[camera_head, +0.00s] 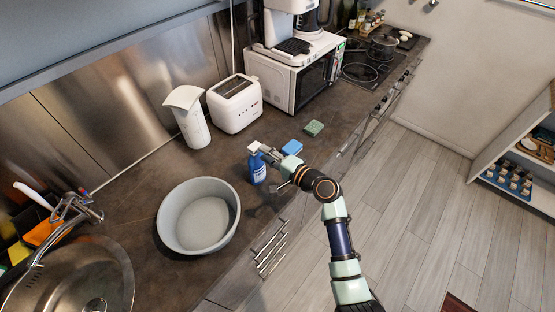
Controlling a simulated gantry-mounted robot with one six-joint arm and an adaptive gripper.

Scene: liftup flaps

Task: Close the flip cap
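A small blue bottle (258,174) with a light label stands upright on the dark counter, right of the grey basin. Its white cap (254,147) is at the top; at this size I cannot tell how far the lid is raised. My gripper (266,151) reaches in from the right at the height of the cap. Its fingertips are beside or touching the cap; I cannot tell which. The fingers are too small and dark to show whether they are open or shut.
A large grey basin (170,217) stands left of the bottle. A blue sponge (292,147) and a green sponge (314,128) lie behind my gripper. The counter's front edge is close.

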